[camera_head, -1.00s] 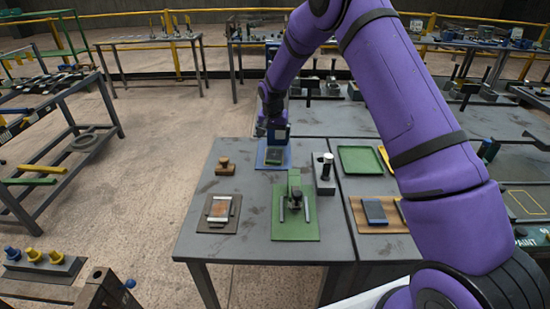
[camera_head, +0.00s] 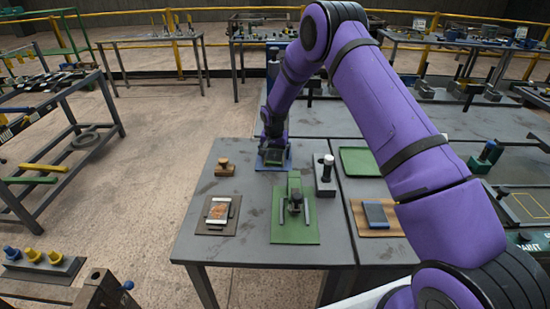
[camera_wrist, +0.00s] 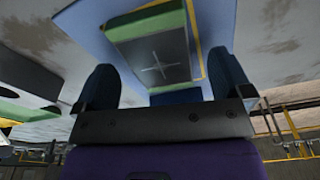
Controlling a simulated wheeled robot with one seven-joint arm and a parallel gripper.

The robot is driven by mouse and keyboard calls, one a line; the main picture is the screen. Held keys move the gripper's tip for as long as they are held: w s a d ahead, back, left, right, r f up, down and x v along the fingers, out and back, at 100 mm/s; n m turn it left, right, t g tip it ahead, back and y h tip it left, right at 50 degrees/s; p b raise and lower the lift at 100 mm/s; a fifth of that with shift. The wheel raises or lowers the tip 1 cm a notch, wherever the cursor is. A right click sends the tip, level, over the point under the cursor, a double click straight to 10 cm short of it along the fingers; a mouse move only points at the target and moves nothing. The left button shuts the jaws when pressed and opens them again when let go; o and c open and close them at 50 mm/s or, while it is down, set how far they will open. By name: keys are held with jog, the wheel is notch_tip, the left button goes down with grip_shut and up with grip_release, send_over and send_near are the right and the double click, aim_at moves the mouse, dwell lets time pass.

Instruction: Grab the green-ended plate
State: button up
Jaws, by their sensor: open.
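The green-ended plate (camera_wrist: 155,58) is grey with a cross mark and green bands at its ends. In the wrist view it lies on a blue mat (camera_wrist: 105,35). In the head view the plate (camera_head: 273,156) is small on the blue mat (camera_head: 262,166) at the back of the near table, below my gripper (camera_head: 273,142). In the wrist view the dark fingers of my gripper (camera_wrist: 165,82) are apart, one toward each side of the plate's near end. The gap between fingers and plate is hard to judge. My gripper is open and holds nothing.
A wooden stamp-like block (camera_head: 225,167) stands left of the blue mat. A green fixture (camera_head: 295,197) stands in front. A grey block with a white-topped post (camera_head: 326,175) is at right. A rusty plate (camera_head: 218,212) and a blue plate (camera_head: 376,213) lie on other mats.

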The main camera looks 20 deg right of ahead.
jog(key=shift+w+f, duration=0.1)
jog(key=shift+f, duration=0.35)
jog(key=shift+r, duration=0.1)
jog(key=c, duration=1.7)
